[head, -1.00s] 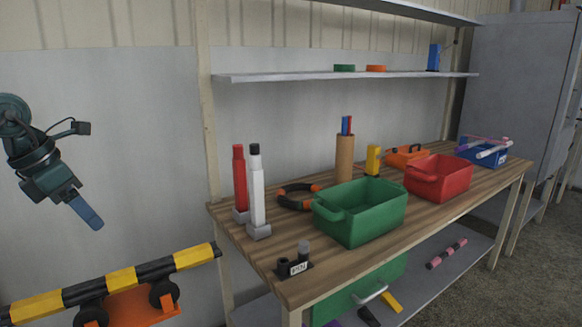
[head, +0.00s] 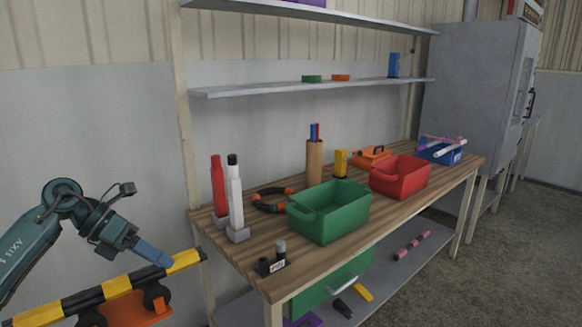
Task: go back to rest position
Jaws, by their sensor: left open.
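My left gripper (head: 155,255) comes in from the left on its dark teal arm, with blue fingers pointing down and to the right. It is open, with nothing seen in it. It is in front of the yellow-and-black striped bar, left of the workbench (head: 226,250), and apart from the bench and the things on it. My right gripper is not in view. No hose shows in a gripper.
The bench bears red and white bottles (head: 235,205), a green bin (head: 328,222) and a red bin (head: 400,180). Shelves (head: 300,88) hang above it. The striped bar (head: 118,286) on an orange cart stands at lower left. Open floor (head: 500,250) lies at right.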

